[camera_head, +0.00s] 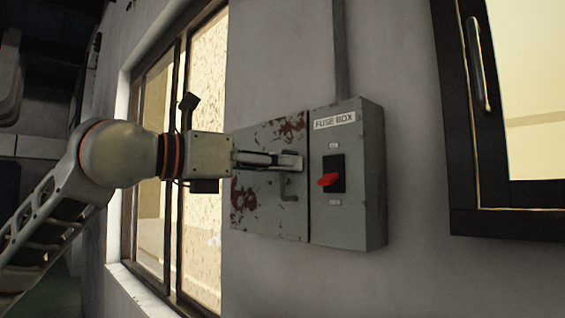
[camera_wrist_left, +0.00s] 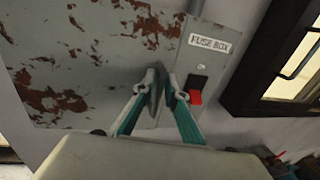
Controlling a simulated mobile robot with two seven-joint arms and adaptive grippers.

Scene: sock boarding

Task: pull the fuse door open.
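The grey fuse box (camera_head: 350,215) hangs on the wall, with a "FUSE BOX" label and a red switch (camera_head: 327,180) on its right part. Its fuse door (camera_head: 268,215), grey with rust patches, is on the left and looks closed; it also shows in the left wrist view (camera_wrist_left: 85,60). A bent metal handle (camera_head: 289,190) is near the door's right edge. My left gripper (camera_head: 290,161) is at this handle, fingers close together around it; they hide its upper part. In the left wrist view the fingertips (camera_wrist_left: 164,85) nearly meet. My right gripper is not in view.
A conduit (camera_head: 340,50) runs up the wall from the box. A window (camera_head: 205,130) is behind my left arm, and a dark-framed window (camera_head: 460,160) is to the right. The wall below the box is clear.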

